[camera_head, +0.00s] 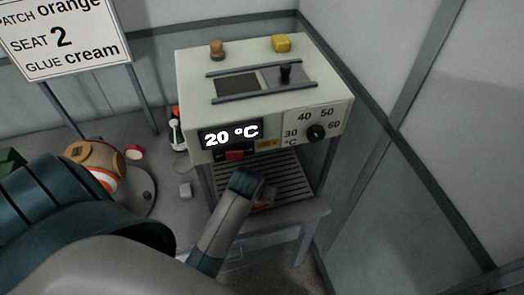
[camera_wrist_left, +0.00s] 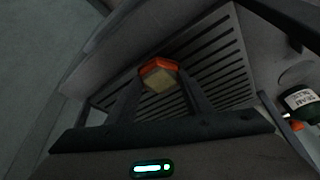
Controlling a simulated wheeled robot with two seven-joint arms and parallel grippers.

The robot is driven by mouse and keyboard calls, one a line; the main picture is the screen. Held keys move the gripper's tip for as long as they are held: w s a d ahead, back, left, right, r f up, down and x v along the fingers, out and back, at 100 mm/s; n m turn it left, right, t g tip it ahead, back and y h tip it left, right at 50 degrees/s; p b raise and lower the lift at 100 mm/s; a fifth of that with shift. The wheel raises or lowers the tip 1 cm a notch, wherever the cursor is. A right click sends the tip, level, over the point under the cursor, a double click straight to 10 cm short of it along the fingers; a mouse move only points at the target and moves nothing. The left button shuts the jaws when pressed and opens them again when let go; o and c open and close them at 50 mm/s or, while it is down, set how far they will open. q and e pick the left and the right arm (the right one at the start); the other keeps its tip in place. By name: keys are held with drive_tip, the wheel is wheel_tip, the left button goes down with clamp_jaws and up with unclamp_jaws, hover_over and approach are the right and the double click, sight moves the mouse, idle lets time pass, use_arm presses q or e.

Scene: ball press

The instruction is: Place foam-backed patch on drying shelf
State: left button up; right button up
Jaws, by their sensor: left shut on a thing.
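The patch (camera_wrist_left: 158,79) is orange with a pale yellowish foam face. It sits between the fingertips of my left gripper (camera_wrist_left: 160,84) in the left wrist view, over the slats. In the head view only a bit of orange shows beside my left gripper (camera_head: 264,196), which reaches in under the machine. The drying shelf (camera_head: 290,176) is a grey slatted rack below the machine's body; its slats also fill the left wrist view (camera_wrist_left: 222,52). I cannot tell whether the patch touches the slats. My right gripper is not in view.
The machine (camera_head: 335,98) above the shelf shows 20 °C and has a dial (camera_head: 316,132). Its legs flank the shelf. A striped ball (camera_head: 95,168) sits left on the worktop. A labelled bottle (camera_wrist_left: 300,100) stands right in the wrist view. A sign (camera_head: 65,38) reads patch orange.

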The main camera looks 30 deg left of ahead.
use_arm(q)
drive_tip(key=shift+w+a, duration=0.25)
drive_tip(key=shift+w, duration=0.45)
drive_tip(key=w, duration=0.1)
drive_tip(key=w+a+p, duration=0.1)
drive_tip(key=w, duration=0.1)
drive_tip(key=shift+w+a+r+p, duration=0.1)
drive_tip(key=shift+w+r+p, duration=0.05)
drive_tip(key=shift+w+p, duration=0.15)
drive_tip(key=shift+f, duration=0.3)
drive_tip(key=shift+w+f+p, duration=0.1)
drive_tip(key=shift+f+p, duration=0.3)
drive_tip(key=shift+f, duration=0.2)
drive_tip(key=shift+f, duration=0.1)
